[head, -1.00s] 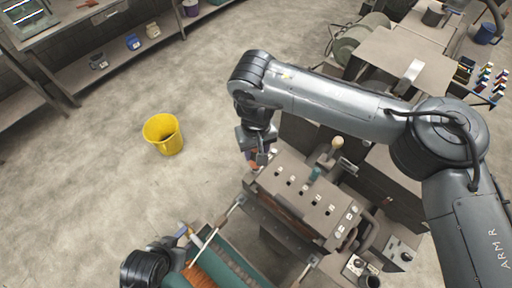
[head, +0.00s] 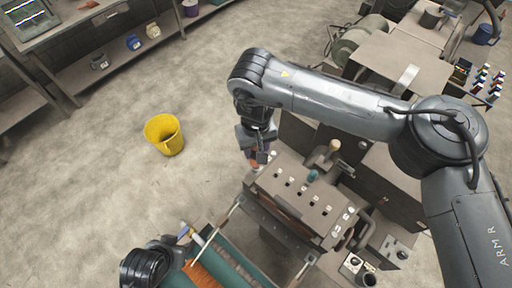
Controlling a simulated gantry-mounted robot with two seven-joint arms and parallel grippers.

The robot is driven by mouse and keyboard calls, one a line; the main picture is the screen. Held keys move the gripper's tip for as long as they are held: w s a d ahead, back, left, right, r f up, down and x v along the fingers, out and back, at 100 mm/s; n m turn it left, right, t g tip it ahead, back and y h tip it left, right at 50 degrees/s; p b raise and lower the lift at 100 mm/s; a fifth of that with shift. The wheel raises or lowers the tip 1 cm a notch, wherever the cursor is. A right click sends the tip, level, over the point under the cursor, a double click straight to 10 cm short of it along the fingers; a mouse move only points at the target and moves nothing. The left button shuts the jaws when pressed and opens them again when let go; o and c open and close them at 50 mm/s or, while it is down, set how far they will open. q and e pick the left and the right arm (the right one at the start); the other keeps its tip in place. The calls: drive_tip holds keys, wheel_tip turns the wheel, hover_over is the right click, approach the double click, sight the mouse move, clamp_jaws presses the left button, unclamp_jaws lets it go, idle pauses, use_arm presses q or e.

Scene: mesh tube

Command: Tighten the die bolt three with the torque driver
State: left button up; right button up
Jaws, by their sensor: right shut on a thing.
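The die block (head: 318,205) is a grey-brown machine block with a row of bolts and pale tags along its top. I cannot read which bolt is number three. My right gripper (head: 256,158) points down at the block's far left end and is shut on a mostly hidden thing with an orange part, likely the torque driver (head: 251,163). I cannot tell whether its tip touches a bolt. My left gripper (head: 186,235) is at the bottom left, mostly hidden behind its own arm, beside the rollers; its jaws are unclear.
A green roller (head: 232,262) and an orange mesh roll (head: 203,274) lie in front of the block. A wooden-knobbed lever (head: 334,146) and a teal piece (head: 312,176) stand by it. A yellow bucket (head: 163,135) is on the open floor at left.

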drive_tip(key=shift+r, duration=0.65)
wheel_tip(320, 180, up, 2)
idle(0.5)
